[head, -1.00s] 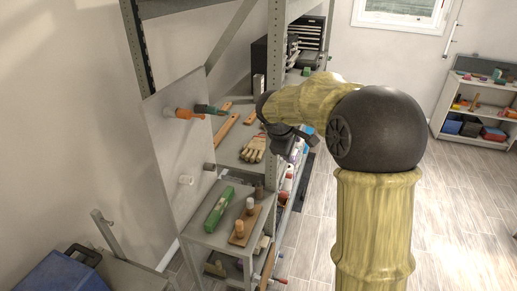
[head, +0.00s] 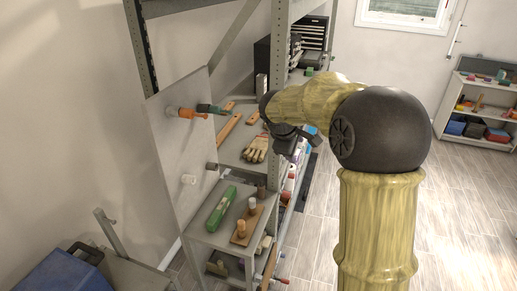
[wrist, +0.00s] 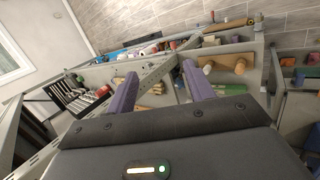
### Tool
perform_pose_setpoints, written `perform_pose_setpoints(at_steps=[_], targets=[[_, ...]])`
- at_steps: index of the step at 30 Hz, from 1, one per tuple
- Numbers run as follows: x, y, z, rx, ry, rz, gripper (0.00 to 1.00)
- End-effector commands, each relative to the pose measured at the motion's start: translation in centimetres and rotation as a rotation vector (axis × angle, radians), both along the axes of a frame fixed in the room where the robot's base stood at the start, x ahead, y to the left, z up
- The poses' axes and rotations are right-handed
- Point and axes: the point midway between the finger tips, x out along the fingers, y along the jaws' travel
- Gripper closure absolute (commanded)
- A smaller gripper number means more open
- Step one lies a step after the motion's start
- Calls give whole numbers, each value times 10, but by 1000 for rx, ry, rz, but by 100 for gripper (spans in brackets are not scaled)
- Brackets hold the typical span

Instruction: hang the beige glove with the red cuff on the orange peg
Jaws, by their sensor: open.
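A beige glove (head: 255,150) lies on the grey shelf of the rack in the head view, fingers toward the front; its cuff colour is too small to tell. The orange peg (head: 187,113) sticks out from the upright grey panel (head: 165,150), left of the glove, and is bare. The glove is not clearly made out there.
A green peg (head: 208,108), a white peg (head: 188,179) and a grey peg (head: 211,166) also stick out from the panel. A rack post (head: 277,100) stands close to my arm. A lower shelf holds a green box (head: 221,208) and a wooden block with pegs (head: 247,227).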

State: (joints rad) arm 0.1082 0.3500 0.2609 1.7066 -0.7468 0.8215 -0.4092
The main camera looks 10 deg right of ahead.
Motion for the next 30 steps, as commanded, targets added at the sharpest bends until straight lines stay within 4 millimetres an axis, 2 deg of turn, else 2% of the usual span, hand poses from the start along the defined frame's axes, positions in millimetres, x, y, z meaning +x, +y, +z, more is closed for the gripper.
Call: perform_pose_setpoints(at_steps=[5, 8, 11, 15, 21, 25, 30], targets=[[-11, 3, -15, 33, 7, -22, 47], [-33, 8, -40, 99, 19, -71, 47], [-68, 15, -75, 199, 32, -159, 47], [-126, 24, -128, 363, 43, -342, 47], [-207, 32, -190, 570, 29, -651, 47], [-242, 34, -213, 650, 13, -807, 47], [-256, 35, -220, 683, 4, -876, 47]])
